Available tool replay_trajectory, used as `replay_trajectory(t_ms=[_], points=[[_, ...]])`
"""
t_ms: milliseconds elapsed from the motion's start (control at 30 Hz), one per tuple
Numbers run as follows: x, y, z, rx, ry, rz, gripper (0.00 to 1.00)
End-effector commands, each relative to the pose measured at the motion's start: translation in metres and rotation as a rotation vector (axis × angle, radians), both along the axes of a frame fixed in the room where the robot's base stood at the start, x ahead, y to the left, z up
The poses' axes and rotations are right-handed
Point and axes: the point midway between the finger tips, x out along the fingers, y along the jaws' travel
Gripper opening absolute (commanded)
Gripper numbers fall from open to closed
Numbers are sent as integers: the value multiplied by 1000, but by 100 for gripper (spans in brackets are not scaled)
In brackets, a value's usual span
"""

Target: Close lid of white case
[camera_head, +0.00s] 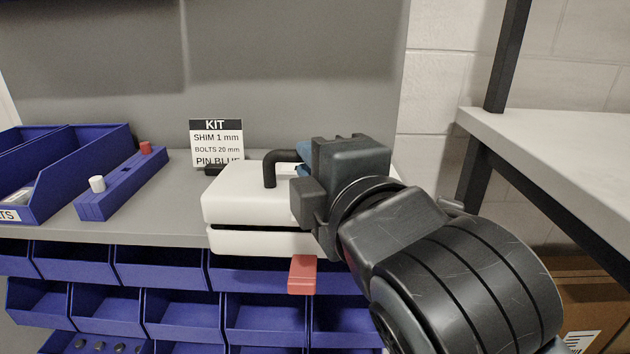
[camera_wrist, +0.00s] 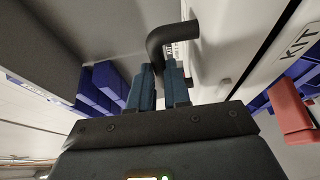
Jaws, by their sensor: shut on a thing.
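The white case (camera_head: 228,241) stands on the grey shelf, right of the kit sign. Its white lid (camera_head: 240,195) lies nearly flat over the base, with a thin dark seam between them; I cannot tell whether they touch. A black bent handle (camera_head: 269,168) rises from the lid, and it also shows in the wrist view (camera_wrist: 172,36). My gripper (camera_head: 303,158) is at the lid's top, shut on the handle; its blue fingers show in the wrist view (camera_wrist: 160,75). A red latch (camera_head: 302,275) hangs at the case's front, and it also shows in the wrist view (camera_wrist: 290,110). My arm hides the case's right part.
A kit sign (camera_head: 216,142) stands behind the case. A blue block (camera_head: 122,187) with a white and a red peg and a blue bin (camera_head: 75,165) are at left. Blue bins (camera_head: 180,312) line the area below. A white shelf (camera_head: 560,160) is at right.

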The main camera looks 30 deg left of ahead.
Motion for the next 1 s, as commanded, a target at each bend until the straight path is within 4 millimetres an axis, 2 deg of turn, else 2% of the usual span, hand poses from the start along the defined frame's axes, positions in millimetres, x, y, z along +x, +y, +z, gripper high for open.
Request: replay_trajectory(t_ms=[33,200,867,900,1000], points=[[-2,-1,-7,11,-18,1,0],[-5,-3,-11,35,-59,1,0],[-7,-4,-12,49,-84,1,0],[-7,-4,-12,50,-84,1,20],[-7,-3,-12,50,-84,1,30]])
